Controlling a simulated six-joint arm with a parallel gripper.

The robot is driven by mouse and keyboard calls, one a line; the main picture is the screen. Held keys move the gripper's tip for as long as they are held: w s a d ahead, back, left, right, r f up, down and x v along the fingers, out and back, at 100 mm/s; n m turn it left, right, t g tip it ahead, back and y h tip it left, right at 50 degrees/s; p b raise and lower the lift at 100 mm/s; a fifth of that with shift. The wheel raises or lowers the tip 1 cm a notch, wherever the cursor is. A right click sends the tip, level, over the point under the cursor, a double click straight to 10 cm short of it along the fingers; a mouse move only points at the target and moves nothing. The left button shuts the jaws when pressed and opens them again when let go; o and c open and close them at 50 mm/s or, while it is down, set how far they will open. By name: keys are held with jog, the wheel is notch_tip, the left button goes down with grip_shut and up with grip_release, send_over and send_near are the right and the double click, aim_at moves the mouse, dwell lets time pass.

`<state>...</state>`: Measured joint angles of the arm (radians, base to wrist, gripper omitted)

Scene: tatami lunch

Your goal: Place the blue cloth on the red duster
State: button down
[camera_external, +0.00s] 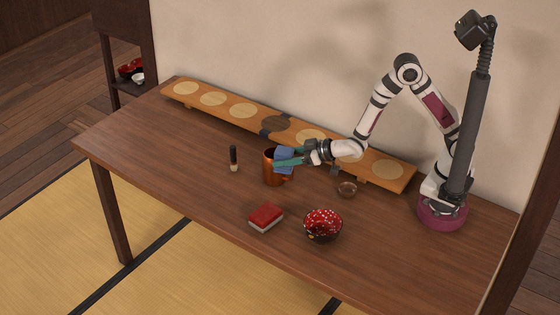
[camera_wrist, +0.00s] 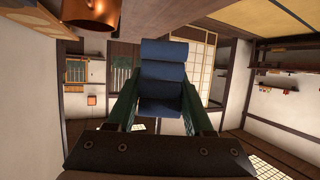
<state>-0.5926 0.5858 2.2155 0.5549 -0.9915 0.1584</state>
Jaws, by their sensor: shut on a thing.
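The blue cloth (camera_external: 284,153) is held between the green fingers of my gripper (camera_external: 290,161), beside and partly in front of the copper mug. In the wrist view the blue cloth (camera_wrist: 163,78) shows as a folded, ribbed block between the two fingers of my gripper (camera_wrist: 160,115), which are shut on it. The red duster (camera_external: 266,217) lies on the table nearer the front, a small block with a red top and a pale lower part. It is below the gripper in the external view, apart from it, and nothing lies on it.
A copper mug (camera_external: 270,168) stands close by the gripper; it also shows in the wrist view (camera_wrist: 90,14). A small dish (camera_external: 347,189), a dark brush-like item (camera_external: 234,159) and a long wooden board (camera_external: 228,113) are around.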

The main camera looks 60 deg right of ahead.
jog(key=shift+w+r+n+g+y, duration=0.4)
jog(key=shift+w+r+n+y, duration=0.2)
jog(key=shift+n+y, duration=0.25)
jog(key=shift+w+r+n+g+y, duration=0.1)
jog(key=shift+r+n+g+y, duration=0.15)
jog(key=shift+n+y, duration=0.3)
jog(key=shift+d+n+g+y, duration=0.55)
jog(key=shift+n+g+y, duration=0.2)
jog(key=shift+n+y, duration=0.05)
jog(key=shift+a+f, duration=0.1)
jog(key=shift+f, duration=0.05)
send_over(266, 212)
jog(key=f, duration=0.6)
jog(key=shift+w+d+f, duration=0.1)
jog(key=shift+d+f, duration=0.1)
jog(key=shift+d, duration=0.1)
jog(key=shift+a+f, duration=0.15)
jog(key=shift+f, duration=0.95)
jog(key=shift+a+f, duration=0.15)
jog(key=shift+f, duration=0.95)
jog(key=shift+f, duration=0.1)
jog(key=shift+c, duration=1.4)
grip_release()
